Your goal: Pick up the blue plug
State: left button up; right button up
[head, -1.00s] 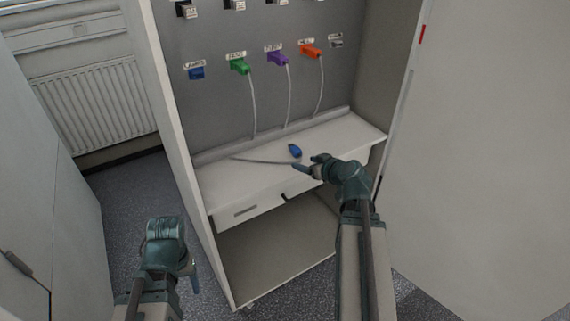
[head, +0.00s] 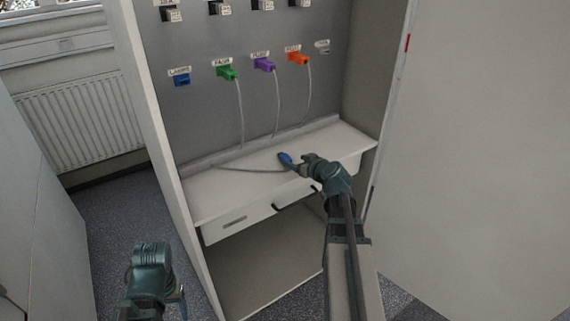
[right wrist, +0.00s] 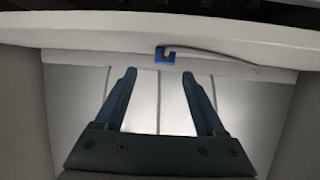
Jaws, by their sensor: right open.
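The blue plug (head: 285,158) lies on the white shelf (head: 225,193) of the cabinet, with its grey cable running left along the shelf. My right gripper (head: 296,167) is open, with its fingertips close to the plug on its right, near side. In the right wrist view the plug (right wrist: 166,57) shows just beyond the two open fingers (right wrist: 160,76), roughly in line with the gap between them. Nothing is between the fingers. My left gripper (head: 180,298) hangs low at the bottom left, away from the shelf; its jaws are unclear.
Green (head: 227,73), purple (head: 265,65) and orange (head: 298,58) plugs sit in the back panel, with cables hanging to the shelf. A blue socket (head: 182,79) is at their left. The cabinet's side wall (head: 150,110) and open door (head: 475,150) flank the shelf.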

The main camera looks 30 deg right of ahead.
aim_at(288, 159)
jog(key=shift+a+f+b+x, duration=0.15)
jog(key=shift+b+x, duration=0.45)
jog(key=shift+x, duration=0.8)
jog(key=shift+a+f+b+x, duration=0.15)
jog(key=shift+b+x, duration=0.45)
jog(key=shift+x, duration=0.85)
jog(key=shift+s+r, duration=0.15)
jog(key=shift+s, duration=0.05)
grip_shut()
